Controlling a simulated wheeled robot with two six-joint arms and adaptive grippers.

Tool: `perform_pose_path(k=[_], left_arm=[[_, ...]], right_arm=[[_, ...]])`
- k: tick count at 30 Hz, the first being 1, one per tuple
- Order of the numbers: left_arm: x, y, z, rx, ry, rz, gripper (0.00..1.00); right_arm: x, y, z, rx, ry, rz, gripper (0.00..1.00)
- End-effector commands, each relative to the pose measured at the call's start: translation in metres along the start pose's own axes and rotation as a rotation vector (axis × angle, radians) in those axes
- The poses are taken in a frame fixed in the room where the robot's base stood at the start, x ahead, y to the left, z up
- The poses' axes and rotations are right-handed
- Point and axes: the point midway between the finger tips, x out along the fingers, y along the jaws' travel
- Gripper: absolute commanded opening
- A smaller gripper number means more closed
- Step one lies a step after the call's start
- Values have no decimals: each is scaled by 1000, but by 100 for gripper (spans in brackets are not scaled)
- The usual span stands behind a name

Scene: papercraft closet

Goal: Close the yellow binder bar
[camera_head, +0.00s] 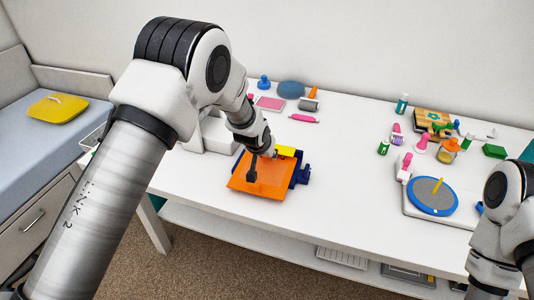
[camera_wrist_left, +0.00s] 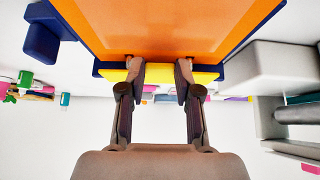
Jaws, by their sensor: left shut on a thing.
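The binder is a dark blue base (camera_head: 301,174) with an orange panel (camera_head: 268,182) on it, near the table's front edge. Its yellow bar (camera_head: 287,151) shows at the back edge, partly hidden by my left gripper (camera_head: 257,170). In the left wrist view the yellow bar (camera_wrist_left: 205,76) lies beside the orange panel (camera_wrist_left: 170,27). My left gripper's two fingers (camera_wrist_left: 157,72) stand apart with the yellow bar between them, shut on it. My right arm is at the lower right of the head view; its gripper is out of frame.
A white device (camera_head: 209,132) stands just left of the binder. A pink roller (camera_head: 303,118) and a pink pad (camera_head: 270,103) lie behind it. The table between binder and mat is clear.

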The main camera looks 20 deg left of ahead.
Motion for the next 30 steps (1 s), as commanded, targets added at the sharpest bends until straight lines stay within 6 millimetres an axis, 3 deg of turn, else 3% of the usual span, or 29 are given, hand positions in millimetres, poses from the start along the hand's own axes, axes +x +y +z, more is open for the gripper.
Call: perform_pose_path(k=[11,12,13,23,26,30], left_arm=[[1,1,4,0,30,2,0],[1,1,4,0,30,2,47],[1,1,4,0,30,2,58],[-1,1,2,0,32,3,58],[-10,1,2,0,33,2,58],[-40,1,2,2,34,2,58]], right_arm=[[2,0,0,0,1,0,65],[2,0,0,0,1,0,65],[2,0,0,0,1,0,65],[1,0,0,0,0,0,65],[1,0,0,0,0,0,65],[1,0,0,0,0,0,65]])
